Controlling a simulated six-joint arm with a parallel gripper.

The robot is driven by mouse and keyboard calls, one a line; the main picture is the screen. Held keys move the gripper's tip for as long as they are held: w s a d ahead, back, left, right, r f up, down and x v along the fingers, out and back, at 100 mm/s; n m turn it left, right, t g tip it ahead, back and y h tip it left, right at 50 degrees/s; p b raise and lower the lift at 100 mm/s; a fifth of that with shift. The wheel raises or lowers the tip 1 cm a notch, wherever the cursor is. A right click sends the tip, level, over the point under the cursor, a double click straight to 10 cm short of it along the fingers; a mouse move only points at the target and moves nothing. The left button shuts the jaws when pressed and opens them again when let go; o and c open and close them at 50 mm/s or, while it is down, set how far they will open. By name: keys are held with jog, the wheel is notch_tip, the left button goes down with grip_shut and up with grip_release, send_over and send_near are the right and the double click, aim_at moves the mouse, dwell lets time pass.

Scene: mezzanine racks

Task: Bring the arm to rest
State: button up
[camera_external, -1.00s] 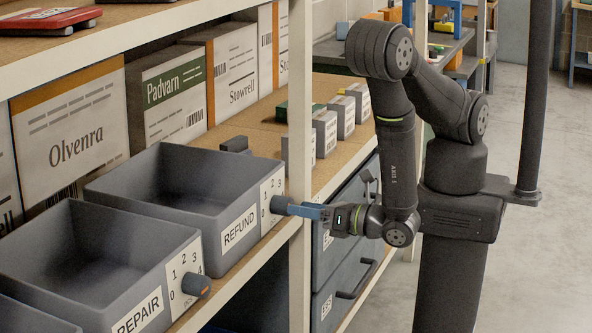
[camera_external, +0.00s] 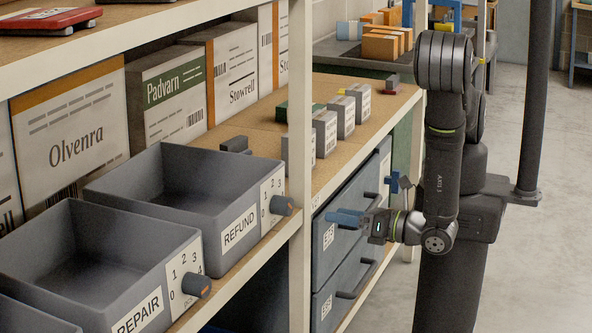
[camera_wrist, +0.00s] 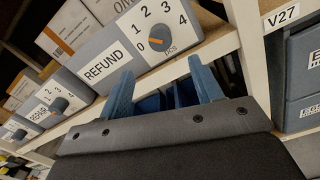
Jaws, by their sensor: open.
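My gripper (camera_external: 346,218) is in the aisle, in front of the shelf post and the drawer unit, with its blue fingers pointing left towards the rack. In the wrist view my gripper (camera_wrist: 160,90) shows two blue fingers spread apart with nothing held between them. The grey REFUND bin (camera_external: 190,205) stands on the shelf to the left, and its dial knob (camera_external: 282,205) is apart from the fingers. In the wrist view the REFUND knob (camera_wrist: 158,45) has an orange mark turned to the lower left, near 0.
The grey REPAIR bin (camera_external: 90,262) with its knob (camera_external: 197,285) stands nearer on the same shelf. A drawer unit (camera_external: 345,230) with dark handles is behind the post (camera_external: 300,130). Small grey boxes (camera_external: 325,132) line the shelf. The floor (camera_external: 550,230) at right is clear.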

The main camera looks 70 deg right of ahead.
send_near(291, 207)
jog(key=w, duration=1)
jog(key=shift+w+r, duration=0.15)
jog(key=shift+r, duration=0.05)
jog(key=shift+w+a, duration=0.1)
jog(key=shift+w, duration=0.15)
jog(key=n, duration=0.5)
jog(key=shift+n, duration=0.3)
dwell(0.6)
jog(key=o, duration=0.9)
